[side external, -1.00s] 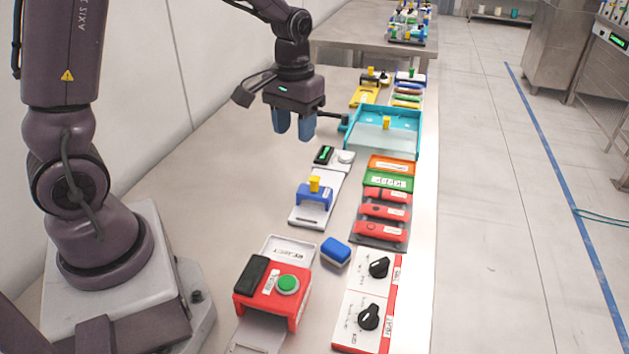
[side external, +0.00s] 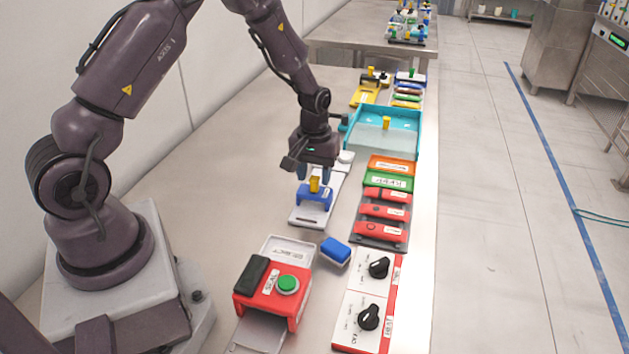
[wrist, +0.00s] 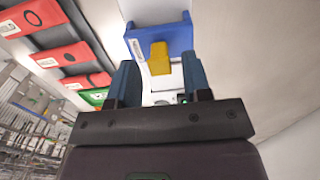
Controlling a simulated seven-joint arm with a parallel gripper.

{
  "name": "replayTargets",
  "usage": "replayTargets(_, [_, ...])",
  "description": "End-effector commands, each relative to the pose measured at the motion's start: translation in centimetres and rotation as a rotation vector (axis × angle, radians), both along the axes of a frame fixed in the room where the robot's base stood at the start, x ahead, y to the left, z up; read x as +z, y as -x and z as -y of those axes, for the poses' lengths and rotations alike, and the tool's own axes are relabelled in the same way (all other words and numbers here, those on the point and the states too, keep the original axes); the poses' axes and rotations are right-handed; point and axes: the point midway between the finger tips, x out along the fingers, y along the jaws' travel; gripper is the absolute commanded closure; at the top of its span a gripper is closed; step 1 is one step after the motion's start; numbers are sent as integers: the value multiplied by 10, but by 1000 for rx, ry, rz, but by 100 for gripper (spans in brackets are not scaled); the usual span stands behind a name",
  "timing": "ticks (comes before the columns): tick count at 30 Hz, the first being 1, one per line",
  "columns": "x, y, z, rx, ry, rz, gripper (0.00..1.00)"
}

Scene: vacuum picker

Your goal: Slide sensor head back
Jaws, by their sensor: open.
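The sensor head is a blue bridge-shaped block (side external: 313,196) with a yellow post (side external: 314,183) on top. It straddles a white base plate (side external: 301,216). In the wrist view the blue block (wrist: 160,40) lies just ahead of my fingers, and its yellow post (wrist: 159,58) points toward the gap between them. My gripper (side external: 313,178) is open, with blue fingers pointing down just behind the post. In the wrist view the open gripper (wrist: 160,82) has nothing visibly clamped between its fingers. Contact with the post cannot be told.
Red cases (side external: 385,212) lie in a rack to the right of the plate. A turquoise tray (side external: 415,130) stands beyond. A blue-and-white block (side external: 335,251), a red station with a green button (side external: 288,284) and a dial panel (side external: 352,293) are nearer the camera.

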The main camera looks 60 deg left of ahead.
Motion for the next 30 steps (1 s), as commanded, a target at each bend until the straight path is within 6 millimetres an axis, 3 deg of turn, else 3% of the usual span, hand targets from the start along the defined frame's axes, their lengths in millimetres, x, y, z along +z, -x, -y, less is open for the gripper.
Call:
replayTargets(6, [-21,0,0,0,0,0,55])
replayTargets(16, [-24,0,0,0,0,1,55])
replayTargets(22, [-24,0,0,-1,-1,1,100])
replayTargets(30, [-24,-7,-7,1,-1,3,100])
